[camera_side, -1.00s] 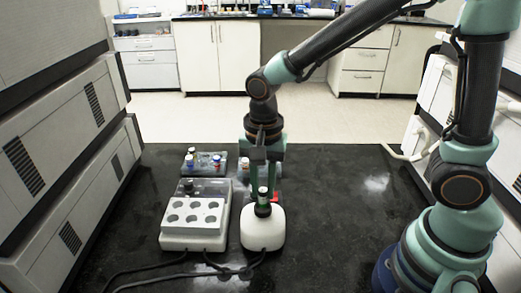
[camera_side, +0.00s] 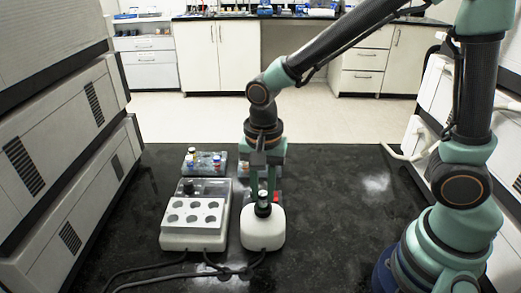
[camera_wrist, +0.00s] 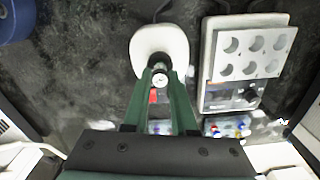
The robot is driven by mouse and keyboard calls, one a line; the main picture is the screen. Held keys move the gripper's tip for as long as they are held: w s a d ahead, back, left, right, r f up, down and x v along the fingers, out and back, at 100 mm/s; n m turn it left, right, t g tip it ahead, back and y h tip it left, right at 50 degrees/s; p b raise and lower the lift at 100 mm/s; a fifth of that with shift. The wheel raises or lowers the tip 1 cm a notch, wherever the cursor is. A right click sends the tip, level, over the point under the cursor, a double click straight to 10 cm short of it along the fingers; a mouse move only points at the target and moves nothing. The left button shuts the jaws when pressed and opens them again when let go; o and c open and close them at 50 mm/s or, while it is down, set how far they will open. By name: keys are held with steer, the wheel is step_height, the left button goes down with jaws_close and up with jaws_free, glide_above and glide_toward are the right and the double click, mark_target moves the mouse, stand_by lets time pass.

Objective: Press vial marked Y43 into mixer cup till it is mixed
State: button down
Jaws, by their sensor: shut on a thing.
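The mixer is a rounded white unit (camera_side: 263,230) on the dark bench, with a black cup (camera_side: 262,210) on top. It also shows in the wrist view (camera_wrist: 158,42). My gripper (camera_side: 263,196) points straight down over it and is shut on a small vial (camera_wrist: 159,80) with a pale round cap. The vial stands upright with its lower end in the cup; its top shows just above the rim in the side view. Marks on the cap are too small to read.
Left of the mixer is a white block (camera_side: 194,242) with several round wells and a dark knob. Behind it, small racks (camera_side: 205,168) hold vials with coloured caps. Cables lie on the bench in front. The bench to the right is clear.

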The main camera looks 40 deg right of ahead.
steer(key=shift+f, duration=0.65)
stand_by(0.8)
stand_by(1.6)
steer(key=shift+r, duration=3)
